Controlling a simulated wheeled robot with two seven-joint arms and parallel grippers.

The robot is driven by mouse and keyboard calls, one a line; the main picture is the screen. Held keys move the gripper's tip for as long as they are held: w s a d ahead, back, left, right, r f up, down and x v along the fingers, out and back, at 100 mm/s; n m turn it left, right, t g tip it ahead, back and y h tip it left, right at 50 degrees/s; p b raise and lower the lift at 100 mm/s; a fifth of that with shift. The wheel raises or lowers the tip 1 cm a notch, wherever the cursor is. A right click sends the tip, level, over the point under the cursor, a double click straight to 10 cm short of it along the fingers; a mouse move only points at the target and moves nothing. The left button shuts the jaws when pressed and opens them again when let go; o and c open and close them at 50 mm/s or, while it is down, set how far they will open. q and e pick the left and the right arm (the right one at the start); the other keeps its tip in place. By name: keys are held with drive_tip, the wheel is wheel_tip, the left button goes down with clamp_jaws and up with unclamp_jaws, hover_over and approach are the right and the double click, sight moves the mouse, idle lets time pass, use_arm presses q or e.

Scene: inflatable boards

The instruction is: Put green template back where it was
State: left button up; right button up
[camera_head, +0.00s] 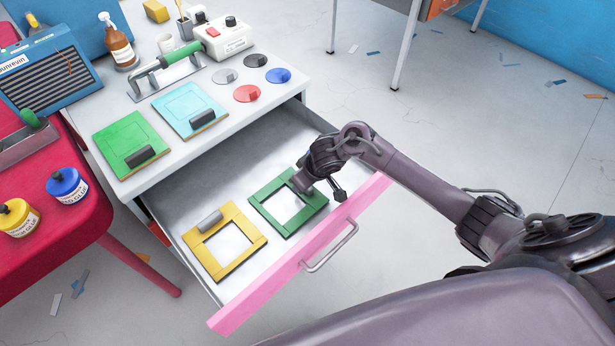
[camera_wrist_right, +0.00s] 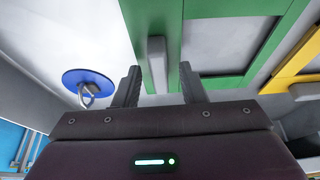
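The green template, a square green frame (camera_head: 268,219) with an open middle, lies in the open drawer. Its far-right part is hidden by my right gripper (camera_head: 318,190) in the head view. In the right wrist view its green border (camera_wrist_right: 222,84) and light grey bar handle (camera_wrist_right: 157,65) show. My right gripper's two fingers (camera_wrist_right: 160,88) are apart on either side of the handle's near end, with a gap visible on each side. A solid green board (camera_head: 118,132) with a dark handle lies on the cabinet top. My left gripper is not in view.
A yellow frame (camera_head: 252,240) with a grey handle lies beside the green one in the drawer (camera_head: 225,178). The pink drawer front (camera_head: 285,278) stands in front. A cyan board (camera_head: 183,98) and several coloured discs lie on the cabinet top. A blue disc (camera_wrist_right: 90,80) shows in the wrist view.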

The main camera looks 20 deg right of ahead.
drive_tip(key=p+v, duration=0.3)
drive_tip(key=v, duration=0.9)
drive_tip(key=shift+p, duration=0.35)
drive_tip(key=shift+s, duration=0.1)
